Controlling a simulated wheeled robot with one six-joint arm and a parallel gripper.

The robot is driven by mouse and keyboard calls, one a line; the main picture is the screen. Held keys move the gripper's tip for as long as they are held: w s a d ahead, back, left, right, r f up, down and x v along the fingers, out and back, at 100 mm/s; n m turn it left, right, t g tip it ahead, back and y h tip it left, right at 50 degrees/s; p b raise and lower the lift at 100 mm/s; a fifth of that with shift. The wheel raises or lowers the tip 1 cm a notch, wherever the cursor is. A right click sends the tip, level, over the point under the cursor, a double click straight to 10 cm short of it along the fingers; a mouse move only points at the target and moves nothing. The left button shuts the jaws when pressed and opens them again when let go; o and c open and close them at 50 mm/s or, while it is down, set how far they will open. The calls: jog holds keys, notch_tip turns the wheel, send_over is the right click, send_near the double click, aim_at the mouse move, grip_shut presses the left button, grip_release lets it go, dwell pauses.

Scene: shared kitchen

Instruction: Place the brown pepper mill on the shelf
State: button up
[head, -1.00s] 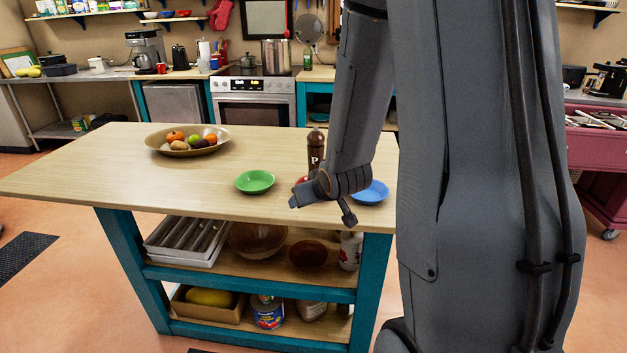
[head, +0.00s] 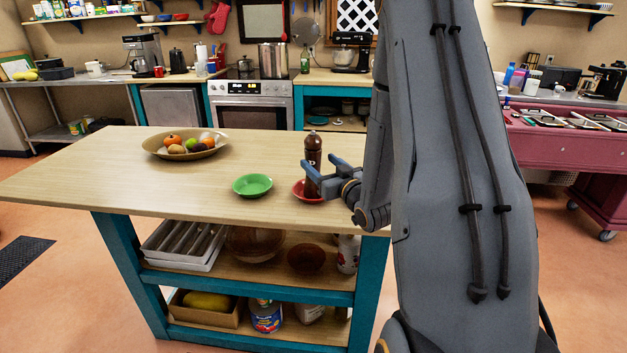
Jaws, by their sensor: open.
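The brown pepper mill (head: 312,150) stands upright on the wooden island top, at the red plate (head: 299,192). I cannot tell whether its base is on the plate or just behind it. My gripper (head: 318,170) is open at the mill's lower half, reaching in from the right, with one finger in front of the mill and the other beside or behind it. Contact is not clear. The island has a middle shelf (head: 205,273) and a bottom shelf (head: 200,333) under its top. Wall shelves hang at the upper left (head: 110,17) and upper right (head: 545,6).
A green plate (head: 252,185) lies left of the red one, and a fruit bowl (head: 150,146) stands farther back. The middle shelf holds white trays (head: 165,258), bowls and a jar (head: 348,254); the bottom shelf holds a box and cans. The island's left top is clear.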

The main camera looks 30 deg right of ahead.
aim_at(317, 161)
jog(key=w, duration=0.1)
jog(key=w+p, duration=0.1)
jog(key=w, duration=0.1)
jog(key=shift+w+a+r+p, duration=0.1)
jog(key=shift+w+a+p, duration=0.15)
jog(key=shift+w+p, duration=0.05)
jog(key=shift+w, duration=0.45)
grip_shut()
